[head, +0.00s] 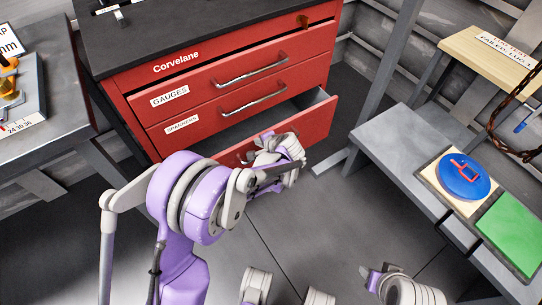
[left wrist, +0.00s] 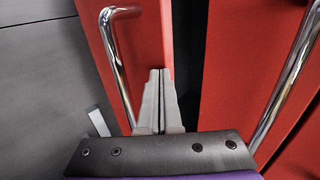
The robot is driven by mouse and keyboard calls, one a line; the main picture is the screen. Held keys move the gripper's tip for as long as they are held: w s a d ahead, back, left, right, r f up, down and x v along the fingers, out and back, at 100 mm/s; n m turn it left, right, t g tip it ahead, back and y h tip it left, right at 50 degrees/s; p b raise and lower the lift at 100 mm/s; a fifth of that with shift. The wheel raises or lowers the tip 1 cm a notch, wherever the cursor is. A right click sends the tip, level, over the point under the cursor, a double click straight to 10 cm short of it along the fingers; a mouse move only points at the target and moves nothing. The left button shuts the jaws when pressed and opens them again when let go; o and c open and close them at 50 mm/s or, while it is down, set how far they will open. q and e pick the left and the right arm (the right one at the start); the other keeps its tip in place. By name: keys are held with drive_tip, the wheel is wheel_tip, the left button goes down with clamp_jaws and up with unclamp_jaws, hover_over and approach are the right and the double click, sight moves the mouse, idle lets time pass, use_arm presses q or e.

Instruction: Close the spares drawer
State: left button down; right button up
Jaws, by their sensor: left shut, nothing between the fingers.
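The red cabinet (head: 120,85) has drawers labelled GAUGES (head: 250,75) and SPANNERS (head: 230,105), both closed. Below them the lowest drawer (head: 318,120) stands open, its grey inside partly visible. My arm hides much of its front and any label, so I cannot read its name. My left gripper (head: 284,152) is shut and empty at this drawer's front. In the left wrist view, the closed fingers (left wrist: 158,98) overlap the red front panel (left wrist: 145,50) near its edge, beside a chrome handle (left wrist: 122,70); contact is unclear. My right gripper (head: 376,276) is low in the head view, away from the cabinet.
A grey bench (head: 400,150) at right holds a blue disc (head: 464,177) and a green panel (head: 512,232). A metal post (head: 395,60) stands right of the cabinet. Another grey table (head: 70,130) is at left. Bare floor (head: 310,215) lies in front of the cabinet.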

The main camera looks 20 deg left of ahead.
use_arm(q)
drive_tip(key=shift+w+a, duration=0.9)
drive_tip(key=shift+a, duration=0.2)
drive_tip(key=shift+w+a, duration=0.85)
drive_tip(key=shift+a, duration=0.2)
drive_tip(key=shift+s+d, duration=0.1)
drive_tip(key=shift+d, duration=0.05)
